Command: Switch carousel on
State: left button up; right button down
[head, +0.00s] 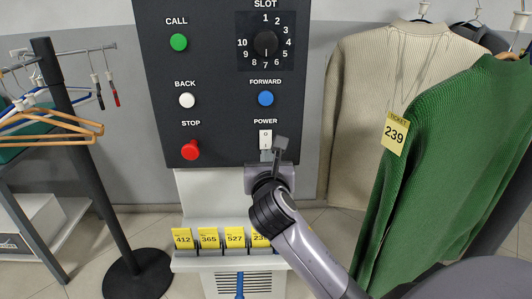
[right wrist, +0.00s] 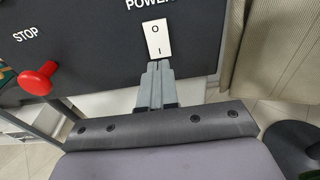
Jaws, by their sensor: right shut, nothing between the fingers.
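The white power switch (head: 265,136) is on the dark control panel (head: 215,140), under the word POWER at the lower right. In the right wrist view the switch (right wrist: 157,38) shows an O at its top and an I at its bottom. I cannot tell which way it is tipped. My right gripper (head: 279,146) is shut and empty in front of the panel's lower edge. In the right wrist view its fingertips (right wrist: 158,66) are just below the switch's lower end. I cannot tell whether they touch it. My left gripper is not in view.
The red stop knob (head: 190,150) sticks out left of the switch. Blue forward (head: 265,98), white back (head: 187,100) and green call (head: 178,42) buttons and a slot dial (head: 266,43) are above. Yellow tickets (head: 208,239) stand below. A green sweater (head: 450,150) hangs at right.

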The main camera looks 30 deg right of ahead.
aim_at(266, 147)
jog(key=shift+x, duration=1.75)
jog(key=shift+w+d+f+t+h+b, duration=0.15)
jog(key=shift+t+h+b, duration=0.25)
jog(key=shift+b, duration=0.5)
jog(key=v, duration=0.7)
